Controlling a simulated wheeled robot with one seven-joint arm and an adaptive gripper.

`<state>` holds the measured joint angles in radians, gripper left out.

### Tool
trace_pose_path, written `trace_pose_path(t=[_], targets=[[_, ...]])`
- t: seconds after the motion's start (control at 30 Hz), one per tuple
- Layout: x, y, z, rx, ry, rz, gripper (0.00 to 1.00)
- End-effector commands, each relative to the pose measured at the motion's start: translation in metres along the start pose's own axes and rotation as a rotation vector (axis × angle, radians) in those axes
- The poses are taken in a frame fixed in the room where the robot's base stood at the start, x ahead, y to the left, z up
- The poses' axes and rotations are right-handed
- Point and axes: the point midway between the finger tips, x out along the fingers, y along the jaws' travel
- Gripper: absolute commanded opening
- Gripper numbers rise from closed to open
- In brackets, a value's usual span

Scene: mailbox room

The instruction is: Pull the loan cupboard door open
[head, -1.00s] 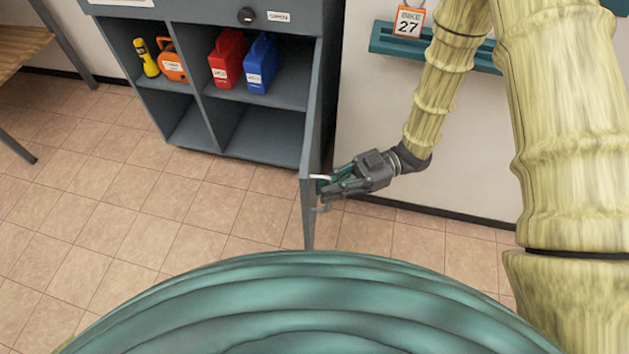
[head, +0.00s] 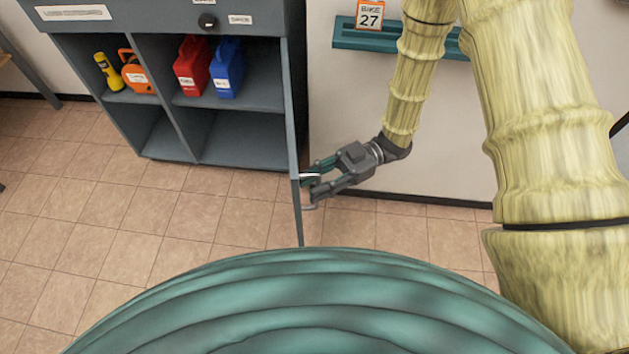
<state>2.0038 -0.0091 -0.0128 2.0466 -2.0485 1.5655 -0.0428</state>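The loan cupboard (head: 176,142) is grey and stands at the upper left. Its door (head: 294,150) stands wide open, seen almost edge-on, reaching from the cupboard's right side toward me. A pale metal handle (head: 311,176) shows on the door's right-hand face near its free edge. My gripper (head: 314,180) is at this handle from the right, its fingers reaching to the door. Whether the fingers are closed on the handle is too small to tell.
Inside the cupboard are a yellow torch (head: 108,71), an orange item (head: 136,73), a red can (head: 193,66) and a blue can (head: 226,68). A teal wall shelf (head: 351,36) carries a "BIKE 27" card (head: 370,14). The tiled floor (head: 170,225) before the cupboard is clear.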

Motion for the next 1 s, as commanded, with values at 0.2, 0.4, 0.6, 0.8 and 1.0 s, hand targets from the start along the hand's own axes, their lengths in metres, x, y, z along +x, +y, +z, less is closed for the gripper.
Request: trace_pose_path(t=[0.2, 0.4, 0.6, 0.8, 1.0], targets=[[-0.002, -0.001, 0.001, 0.001, -0.001, 0.0, 0.32], [-0.022, -0.001, 0.001, 0.001, 0.0, 0.0, 0.32], [-0.059, 0.0, 0.001, 0.0, -0.001, 0.002, 0.32], [-0.093, 0.0, 0.001, 0.001, -0.001, 0.001, 0.32], [-0.114, 0.0, 0.001, 0.0, 0.0, 0.001, 0.32]])
